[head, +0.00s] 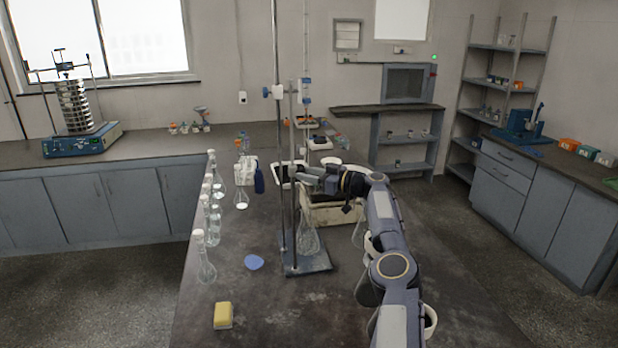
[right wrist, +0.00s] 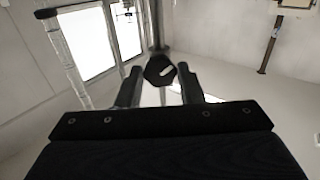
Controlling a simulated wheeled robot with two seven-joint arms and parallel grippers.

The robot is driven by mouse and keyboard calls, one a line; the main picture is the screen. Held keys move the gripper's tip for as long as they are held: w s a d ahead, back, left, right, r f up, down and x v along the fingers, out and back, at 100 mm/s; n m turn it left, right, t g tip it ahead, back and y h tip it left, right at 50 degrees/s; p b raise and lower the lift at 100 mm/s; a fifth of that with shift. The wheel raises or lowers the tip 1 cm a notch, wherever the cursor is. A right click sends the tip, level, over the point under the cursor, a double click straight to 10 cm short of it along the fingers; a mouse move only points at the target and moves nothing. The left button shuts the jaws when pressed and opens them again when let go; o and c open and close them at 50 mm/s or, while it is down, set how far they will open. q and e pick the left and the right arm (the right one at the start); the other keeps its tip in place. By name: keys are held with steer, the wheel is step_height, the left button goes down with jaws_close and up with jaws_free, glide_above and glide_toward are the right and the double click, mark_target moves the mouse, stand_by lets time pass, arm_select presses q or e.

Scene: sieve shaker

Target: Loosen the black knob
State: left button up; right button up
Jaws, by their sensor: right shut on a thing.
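The black knob (right wrist: 160,70) shows in the right wrist view as a dark faceted piece with a pale slot, in line with a thin rod. The two fingers of my right gripper (right wrist: 160,84) are on either side of it, shut on it. In the head view my right gripper (head: 299,172) reaches in from the right and is at the upright rods of a stand (head: 305,264). The knob is too small or hidden there to make out. My left gripper is not in view.
Flasks (head: 204,262) line the bench's left edge. A yellow sponge (head: 223,315) and a blue disc (head: 254,262) lie in front. A pale tray (head: 335,212) is behind my right arm. A sieve shaker (head: 80,138) stands on the far left counter.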

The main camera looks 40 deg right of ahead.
steer(key=o, duration=1)
steer(key=shift+c, duration=0.2)
steer(key=b+v, duration=0.5)
steer(key=v, duration=0.2)
steer(key=shift+s+d, duration=0.15)
steer(key=shift+s, duration=0.2)
